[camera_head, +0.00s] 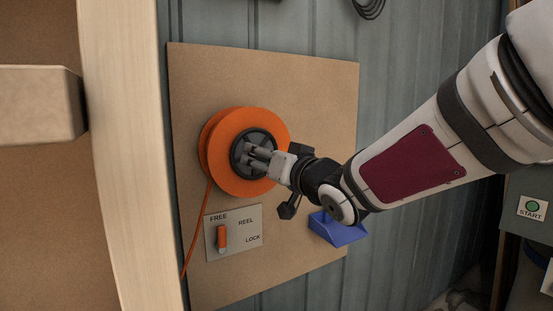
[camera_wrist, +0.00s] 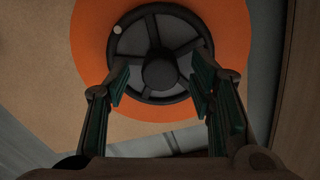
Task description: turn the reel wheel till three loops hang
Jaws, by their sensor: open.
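The orange reel (camera_head: 222,150) is mounted on a brown board, with a dark spoked wheel (camera_head: 240,146) at its centre. An orange cord (camera_head: 198,222) hangs from the reel's left side down past the board; I see no separate loops. My gripper (camera_head: 255,158) is in front of the wheel, its fingers covering part of it. In the wrist view my gripper (camera_wrist: 160,95) is open, its fingers apart on either side of the wheel's lower half, with the hub (camera_wrist: 161,73) between them. A small pale knob (camera_wrist: 117,30) sits on the wheel's upper left rim. I cannot tell whether the fingers touch the wheel.
A switch plate (camera_head: 233,232) below the reel reads FREE, REEL and LOCK; its orange lever (camera_head: 222,236) points up toward FREE. A blue holder (camera_head: 338,230) is at the board's lower right. A wooden post (camera_head: 125,150) stands left. A START button (camera_head: 532,207) is far right.

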